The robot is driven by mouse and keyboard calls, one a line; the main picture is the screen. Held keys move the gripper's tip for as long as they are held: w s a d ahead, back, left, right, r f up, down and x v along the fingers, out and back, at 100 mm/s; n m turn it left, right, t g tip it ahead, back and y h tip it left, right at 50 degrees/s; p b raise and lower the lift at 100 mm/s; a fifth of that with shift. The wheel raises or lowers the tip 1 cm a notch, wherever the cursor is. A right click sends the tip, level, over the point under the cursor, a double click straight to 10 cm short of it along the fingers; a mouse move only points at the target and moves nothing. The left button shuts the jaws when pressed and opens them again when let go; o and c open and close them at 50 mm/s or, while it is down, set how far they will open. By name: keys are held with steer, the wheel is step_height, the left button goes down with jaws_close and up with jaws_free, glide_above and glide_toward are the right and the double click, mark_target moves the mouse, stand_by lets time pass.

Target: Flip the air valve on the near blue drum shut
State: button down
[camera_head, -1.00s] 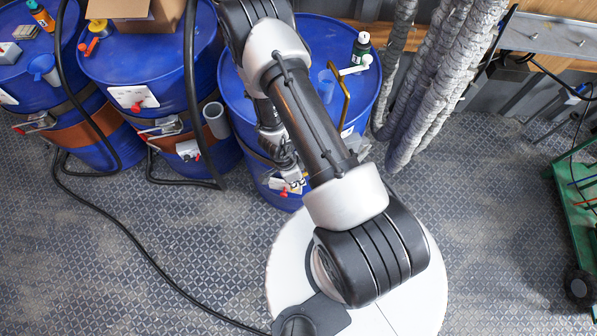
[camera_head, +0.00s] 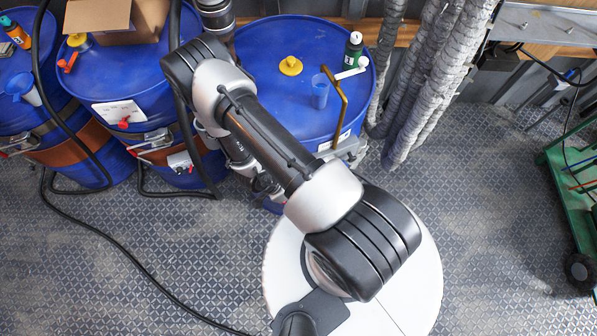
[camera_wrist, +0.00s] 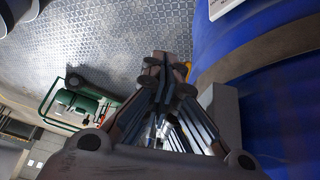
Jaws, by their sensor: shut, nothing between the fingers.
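The near blue drum (camera_head: 290,75) stands at the centre in the head view, partly behind my arm. Its blue side (camera_wrist: 285,95) fills the right of the wrist view, with a dark band around it. My gripper (camera_wrist: 157,62) is shut and empty beside the drum's side. A small orange-yellow piece (camera_wrist: 188,67) shows just right of the fingertips, mostly hidden by them; I cannot tell if it is the air valve or if they touch. A grey block (camera_wrist: 220,105) lies between the fingers and the drum. In the head view my arm hides the valve area.
A yellow cap (camera_head: 290,66), blue cup (camera_head: 320,91), dark bottle (camera_head: 353,49) and brass-coloured pipe (camera_head: 335,95) are on the near drum. Another blue drum (camera_head: 135,75) stands left. Wrapped hoses (camera_head: 430,85) hang right. A green cart (camera_head: 575,205) stands far right. The patterned floor is open.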

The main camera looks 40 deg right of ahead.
steer(key=shift+f, duration=0.35)
steer(key=shift+b+x, duration=0.65)
steer(key=shift+x, duration=0.2)
steer(key=shift+d+f, duration=0.1)
steer(key=shift+d, duration=0.2)
